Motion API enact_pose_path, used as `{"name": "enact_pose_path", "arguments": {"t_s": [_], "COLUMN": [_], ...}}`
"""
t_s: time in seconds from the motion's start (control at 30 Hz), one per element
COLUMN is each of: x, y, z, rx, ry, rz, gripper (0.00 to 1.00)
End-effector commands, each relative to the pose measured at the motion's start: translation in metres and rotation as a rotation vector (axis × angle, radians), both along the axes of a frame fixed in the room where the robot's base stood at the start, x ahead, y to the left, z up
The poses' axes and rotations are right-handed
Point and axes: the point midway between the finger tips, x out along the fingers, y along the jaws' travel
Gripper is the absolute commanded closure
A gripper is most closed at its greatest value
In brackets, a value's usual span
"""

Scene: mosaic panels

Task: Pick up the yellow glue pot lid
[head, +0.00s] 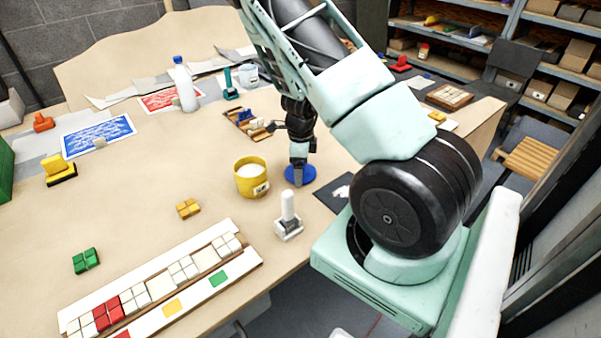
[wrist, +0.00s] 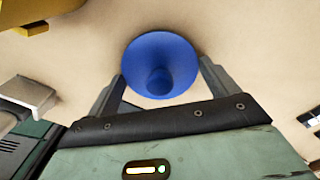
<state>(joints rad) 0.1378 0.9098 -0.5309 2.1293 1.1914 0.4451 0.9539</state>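A round blue lid (head: 307,177) with a knob lies on the table, just right of the open yellow glue pot (head: 246,184). In the wrist view the blue lid (wrist: 178,52) sits between the spread fingers of my gripper (wrist: 160,72), its knob pointing towards the camera. In the head view my gripper (head: 299,172) points down at the lid and hides part of it. I cannot tell whether a finger touches the lid. No yellow lid shows. The pot's edge (wrist: 22,15) shows at the wrist view's top left.
A white-handled tool (head: 288,218) stands close in front of the lid. A dark sheet (head: 338,192) lies to its right near the table edge. Small tools in a wooden holder (head: 245,122) lie behind. Yellow tiles (head: 188,208) and a long mosaic panel (head: 160,290) lie left and in front.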

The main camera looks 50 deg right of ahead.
Motion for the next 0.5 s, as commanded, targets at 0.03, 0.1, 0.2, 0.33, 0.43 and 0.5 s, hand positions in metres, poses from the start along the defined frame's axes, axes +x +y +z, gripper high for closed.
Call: {"name": "enact_pose_path", "arguments": {"t_s": [0.03,0.1,0.2,0.33,0.43,0.5], "x": [0.000,0.000,0.000,0.000,0.001,0.001], "y": [0.000,0.000,0.000,0.000,0.000,0.000], "z": [0.000,0.000,0.000,0.001,0.007,0.016], "rx": [0.000,0.000,0.000,0.000,-0.001,-0.002], "ry": [0.000,0.000,0.000,0.000,-0.003,-0.004], "rz": [0.000,0.000,0.000,0.000,0.001,0.002], "gripper": [0.28,0.37,0.37,0.37,0.37,0.37]}}
